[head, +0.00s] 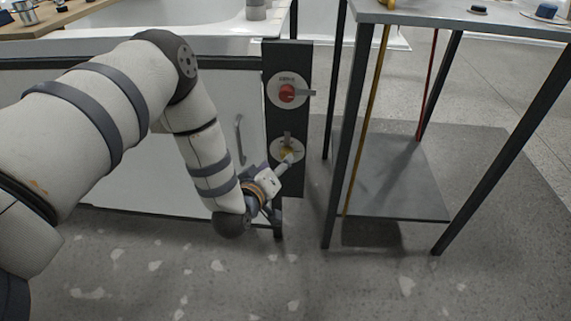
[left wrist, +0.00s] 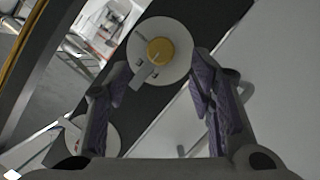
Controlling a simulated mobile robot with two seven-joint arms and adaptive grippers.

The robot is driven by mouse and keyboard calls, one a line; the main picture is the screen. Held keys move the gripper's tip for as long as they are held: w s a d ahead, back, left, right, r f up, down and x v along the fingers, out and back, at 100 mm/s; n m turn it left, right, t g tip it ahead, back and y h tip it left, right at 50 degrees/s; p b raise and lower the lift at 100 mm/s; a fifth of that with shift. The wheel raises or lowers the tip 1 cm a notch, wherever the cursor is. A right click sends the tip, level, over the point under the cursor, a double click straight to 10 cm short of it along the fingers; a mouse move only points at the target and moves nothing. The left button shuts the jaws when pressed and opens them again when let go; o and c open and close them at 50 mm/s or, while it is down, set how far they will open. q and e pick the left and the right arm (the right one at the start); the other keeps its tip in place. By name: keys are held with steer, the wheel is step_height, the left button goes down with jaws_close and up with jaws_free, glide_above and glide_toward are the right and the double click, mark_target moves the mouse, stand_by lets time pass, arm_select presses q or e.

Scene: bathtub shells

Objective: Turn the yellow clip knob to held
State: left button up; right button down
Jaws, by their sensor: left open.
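The yellow clip knob (head: 287,153) sits on a round pale plate on a dark upright panel (head: 272,75). In the left wrist view the knob (left wrist: 160,51) shows as a yellow disc with a pale line on its face, and a grey tab (left wrist: 143,74) lies at the plate's edge. My left gripper (head: 285,161) is in front of the knob in the head view, partly covering it. In the left wrist view its open fingers (left wrist: 158,85) stand apart on either side of the plate's lower part, with nothing between them held. I cannot tell whether they touch it. My right gripper is not in view.
A red knob (head: 287,93) on a similar plate is higher on the panel. A white cabinet front with a grey handle (head: 239,139) is left of the panel. A metal table (head: 470,17) with dark legs and a lower shelf (head: 395,180) stands to the right.

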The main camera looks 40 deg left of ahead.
mark_target(287, 149)
arm_select(q)
steer(key=b+x, duration=0.1)
steer(key=x, duration=0.4)
steer(key=shift+w+f, duration=0.15)
steer(key=shift+w, duration=0.05)
steer(key=c, duration=1.2)
steer(key=shift+o, duration=0.2)
